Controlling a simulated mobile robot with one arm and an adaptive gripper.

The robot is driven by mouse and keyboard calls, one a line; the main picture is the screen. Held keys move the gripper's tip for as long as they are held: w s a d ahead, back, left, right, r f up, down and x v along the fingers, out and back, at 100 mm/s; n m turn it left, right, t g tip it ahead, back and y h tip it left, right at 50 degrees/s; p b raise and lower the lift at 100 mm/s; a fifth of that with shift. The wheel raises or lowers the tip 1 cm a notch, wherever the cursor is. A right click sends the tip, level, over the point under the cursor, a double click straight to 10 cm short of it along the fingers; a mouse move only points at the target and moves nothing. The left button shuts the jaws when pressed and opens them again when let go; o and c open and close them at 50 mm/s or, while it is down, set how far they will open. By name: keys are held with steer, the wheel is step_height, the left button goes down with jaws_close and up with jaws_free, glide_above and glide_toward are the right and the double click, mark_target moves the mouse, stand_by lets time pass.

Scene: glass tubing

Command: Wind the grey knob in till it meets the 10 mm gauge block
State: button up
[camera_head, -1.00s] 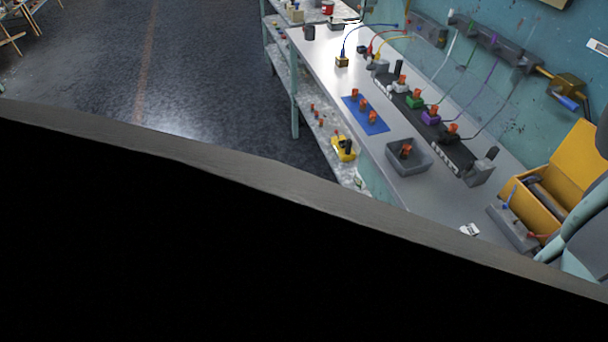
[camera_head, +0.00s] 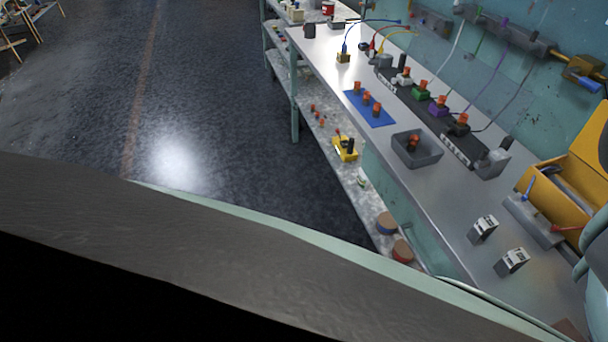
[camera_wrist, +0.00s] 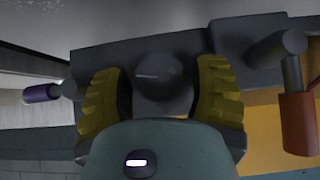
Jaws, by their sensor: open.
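In the wrist view my gripper (camera_wrist: 160,74) is open, with its yellow ribbed fingers on either side of a round grey knob (camera_wrist: 158,84). I cannot tell whether either finger touches it. The knob sits on a dark grey block-shaped fixture (camera_wrist: 92,60). A lever with a purple-blue tip (camera_wrist: 42,94) is at the left and one with a red-brown grip (camera_wrist: 297,122) at the right. In the head view a grey fixture (camera_head: 533,222) with blue and red levers lies at the right. Two small grey blocks with white labels (camera_head: 483,229) (camera_head: 512,261) stand nearby; their labels are unreadable, so I cannot identify the 10 mm gauge block.
An open yellow box (camera_head: 572,190) stands behind the fixture. A grey tray (camera_head: 430,160) and a blue mat (camera_head: 379,117) with orange-topped pieces lie farther along the bench, beside a dark rail of coloured plugs. The bench (camera_head: 445,205) between tray and labelled blocks is clear.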

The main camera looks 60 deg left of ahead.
steer(key=shift+o, duration=0.2)
steer(key=shift+w+f, duration=0.1)
steer(key=shift+f, duration=0.05)
steer(key=c, duration=0.9)
steer(key=shift+f+m+t+y+b, duration=0.3)
steer(key=shift+m+y+b, duration=0.35)
steer(key=shift+b, duration=1.2)
steer(key=shift+c, duration=0.2)
steer(key=y+b, duration=0.1)
steer(key=b, duration=0.3)
steer(key=m+t+y+b, duration=0.1)
steer(key=y+b, duration=0.1)
steer(key=b, duration=0.2)
steer(key=shift+d+f, duration=0.2)
steer(key=shift+f, duration=0.15)
steer(key=m+t+y+b, duration=0.1)
steer(key=y+b, duration=0.1)
steer(key=b, duration=0.3)
steer(key=shift+r+m+b, duration=0.2)
steer(key=shift+m+b, duration=0.1)
steer(key=shift+m, duration=0.05)
steer(key=shift+a+r+m+t+y+b, duration=0.15)
steer(key=shift+m+t+y+b, duration=0.35)
steer(key=shift+b, duration=0.55)
steer(key=shift+r, duration=0.15)
steer(key=o, duration=0.9)
steer(key=shift+r, duration=0.1)
